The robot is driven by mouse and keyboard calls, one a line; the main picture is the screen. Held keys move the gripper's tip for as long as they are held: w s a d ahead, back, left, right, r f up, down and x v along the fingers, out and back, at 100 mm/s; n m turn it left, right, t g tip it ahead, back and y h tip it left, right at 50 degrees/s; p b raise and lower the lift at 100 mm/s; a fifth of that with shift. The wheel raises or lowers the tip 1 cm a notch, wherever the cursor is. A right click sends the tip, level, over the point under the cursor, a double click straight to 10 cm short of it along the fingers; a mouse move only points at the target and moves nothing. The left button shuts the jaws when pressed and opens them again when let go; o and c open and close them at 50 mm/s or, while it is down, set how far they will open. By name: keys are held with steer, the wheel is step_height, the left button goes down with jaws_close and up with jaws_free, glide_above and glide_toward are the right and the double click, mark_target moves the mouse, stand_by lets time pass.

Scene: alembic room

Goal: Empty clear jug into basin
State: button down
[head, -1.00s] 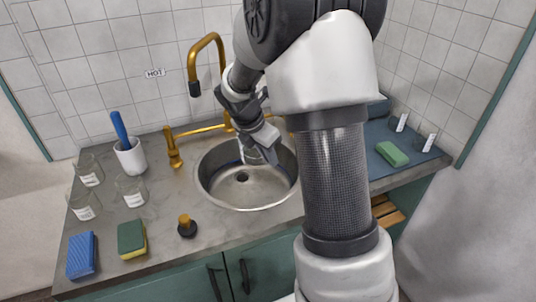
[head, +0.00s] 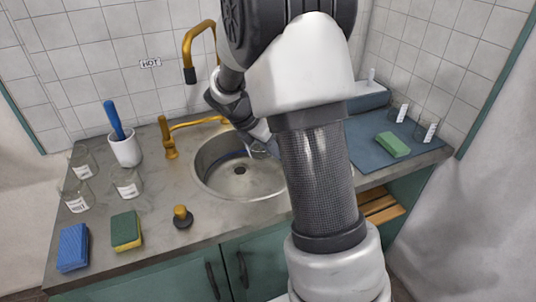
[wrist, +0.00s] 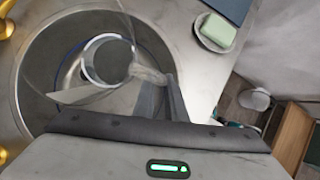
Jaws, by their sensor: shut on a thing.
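The round metal basin (head: 208,180) is sunk in the counter, with a dark drain at its bottom. My gripper (wrist: 150,85) is shut on the clear jug (wrist: 108,60) and holds it over the basin. The jug is see-through with a round end facing the wrist camera; its exact tilt and any contents are hard to make out. In the head view my gripper (head: 262,142) is at the right side of the basin, partly hidden by my arm, and little of the jug shows there.
A gold tap (head: 188,50) arches behind the basin. Labelled glass beakers (head: 127,184), a white cup (head: 125,151) with a blue-handled tool, two sponges and a black-and-gold stopper (head: 182,217) stand left. A blue mat (head: 372,150) with a green block (head: 393,145) lies right.

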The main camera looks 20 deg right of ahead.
steer(key=shift+d+f+h+b, duration=0.1)
steer(key=shift+d+h+b, duration=0.35)
steer(key=shift+d+h, duration=0.15)
steer(key=shift+r, duration=0.2)
steer(key=shift+s+d+r+n+h+b, duration=0.15)
steer(key=shift+d+r+h, duration=0.15)
steer(key=shift+h, duration=0.35)
steer(key=shift+w+d+r+n+h+b, duration=0.1)
steer(key=shift+d+r+h, duration=0.15)
steer(key=shift+r+h, duration=0.3)
steer(key=shift+s+d+r+n+h+b, duration=0.15)
steer(key=shift+d+r+h, duration=0.1)
steer(key=shift+h, duration=0.45)
steer(key=shift+w, duration=0.1)
steer(key=shift+w+d+r+h, duration=0.3)
steer(key=shift+d+r+h, duration=0.45)
steer(key=shift+d+h, duration=0.1)
steer(key=shift+w+d+r+h, duration=0.3)
steer(key=shift+d+r+h, duration=0.45)
steer(key=shift+d+h, duration=0.1)
steer(key=shift+p, duration=0.3)
